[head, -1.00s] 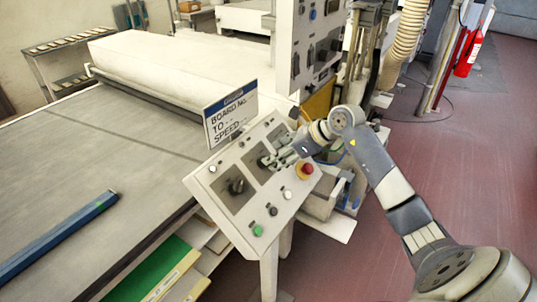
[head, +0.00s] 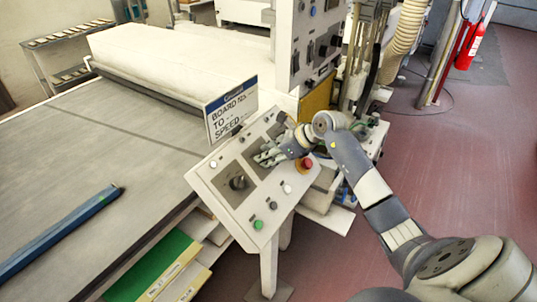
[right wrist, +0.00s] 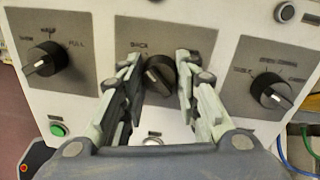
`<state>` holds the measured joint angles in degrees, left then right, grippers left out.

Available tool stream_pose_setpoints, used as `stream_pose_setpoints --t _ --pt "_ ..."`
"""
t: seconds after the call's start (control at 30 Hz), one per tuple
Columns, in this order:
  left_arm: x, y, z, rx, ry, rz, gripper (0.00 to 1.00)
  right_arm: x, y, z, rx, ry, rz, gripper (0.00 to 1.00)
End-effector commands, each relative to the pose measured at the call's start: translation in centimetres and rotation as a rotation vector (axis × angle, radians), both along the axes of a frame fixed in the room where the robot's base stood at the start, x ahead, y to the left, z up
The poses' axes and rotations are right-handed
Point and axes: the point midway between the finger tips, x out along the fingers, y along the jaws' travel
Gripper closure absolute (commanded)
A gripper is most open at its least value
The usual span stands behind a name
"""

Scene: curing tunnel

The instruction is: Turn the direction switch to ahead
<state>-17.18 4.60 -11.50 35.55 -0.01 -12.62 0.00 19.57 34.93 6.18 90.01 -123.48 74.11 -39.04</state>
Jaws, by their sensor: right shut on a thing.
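The direction switch (right wrist: 159,75) is a black rotary knob in the middle of a grey plate, with "BACK" printed at the plate's upper left. Its grip bar is tilted from upper left to lower right; the other labels are hidden by my fingers. My right gripper (right wrist: 158,88) has one finger on each side of this knob and is shut on it. In the head view my right gripper (head: 268,156) reaches the sloped control panel (head: 215,205) from the right and covers the switch. My left gripper is not in view.
Another black knob (right wrist: 44,59) is to the left and a third knob (right wrist: 271,91) to the right. A green button (head: 258,225) and a red mushroom button (head: 307,163) are on the panel. A sign (head: 231,108) stands behind it. The conveyor (head: 100,150) lies to the left.

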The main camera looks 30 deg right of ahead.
Motion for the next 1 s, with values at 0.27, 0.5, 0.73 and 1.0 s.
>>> stream_pose_setpoints --t 0.27,0.5,0.73,1.0 --pt "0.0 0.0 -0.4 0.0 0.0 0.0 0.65 0.0 -0.1 -0.1 0.023 0.009 -0.028 0.94" --pt "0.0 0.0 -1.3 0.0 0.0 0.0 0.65 -0.1 -0.1 -0.2 0.111 0.047 -0.125 0.94" --pt "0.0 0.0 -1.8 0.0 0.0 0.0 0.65 -0.1 -0.2 -0.2 0.246 0.103 -0.273 0.94" --pt "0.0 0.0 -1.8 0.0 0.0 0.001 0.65 -0.1 -0.1 0.0 0.416 0.173 -0.453 0.94"
